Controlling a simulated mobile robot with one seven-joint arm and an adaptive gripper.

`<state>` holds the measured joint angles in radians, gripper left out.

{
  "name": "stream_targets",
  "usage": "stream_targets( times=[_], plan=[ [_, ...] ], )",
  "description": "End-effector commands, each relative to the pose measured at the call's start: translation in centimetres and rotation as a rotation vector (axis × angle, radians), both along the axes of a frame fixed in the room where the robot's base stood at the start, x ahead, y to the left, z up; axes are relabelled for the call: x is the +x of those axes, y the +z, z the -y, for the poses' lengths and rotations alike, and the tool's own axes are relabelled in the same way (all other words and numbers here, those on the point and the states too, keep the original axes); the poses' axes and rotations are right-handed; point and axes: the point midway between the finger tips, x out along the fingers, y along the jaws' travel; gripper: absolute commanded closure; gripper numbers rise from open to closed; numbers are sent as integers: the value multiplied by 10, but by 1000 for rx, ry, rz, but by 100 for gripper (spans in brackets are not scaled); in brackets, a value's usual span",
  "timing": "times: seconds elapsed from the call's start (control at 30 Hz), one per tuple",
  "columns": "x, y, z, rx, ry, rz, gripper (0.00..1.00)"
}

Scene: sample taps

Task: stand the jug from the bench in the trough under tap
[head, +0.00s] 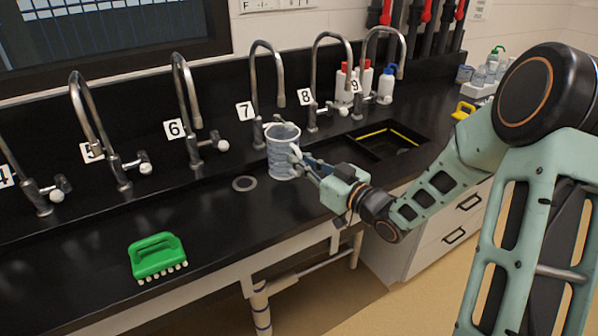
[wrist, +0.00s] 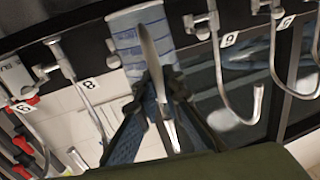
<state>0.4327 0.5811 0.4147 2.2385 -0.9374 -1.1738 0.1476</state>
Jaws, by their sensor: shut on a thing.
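The clear, blue-tinted jug (head: 283,156) is upright below the spout of tap 7 (head: 268,85), slightly right of it. My gripper (head: 306,167) is at its right side, shut on the jug's handle. In the wrist view, the jug (wrist: 128,32) is at the top, with its pale handle running down between my fingers (wrist: 158,95). The dark trough (head: 215,190) runs below the taps, with a round drain (head: 244,184) left of the jug. I cannot tell whether the jug's base touches the surface or hangs just above it.
Tap 6 (head: 186,95) is left and tap 8 (head: 330,75) right of the jug, both close. A green brush (head: 157,254) lies front left. A dark sink opening (head: 385,143) is to the right, with bottles (head: 386,87) behind it.

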Motion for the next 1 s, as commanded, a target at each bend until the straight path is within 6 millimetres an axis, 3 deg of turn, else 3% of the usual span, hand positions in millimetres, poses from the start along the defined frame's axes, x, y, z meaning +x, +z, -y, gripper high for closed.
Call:
stream_targets(
  times=[0.2,0.6,0.63,0.77,1.0],
  plan=[
    [0,-30,-1,3,1,-1,100],
    [0,-36,-1,1,1,1,100],
    [0,-36,-1,1,1,-1,91],
    [0,-34,-1,1,1,-1,77],
    [0,-34,-1,1,1,-1,75]
  ],
)
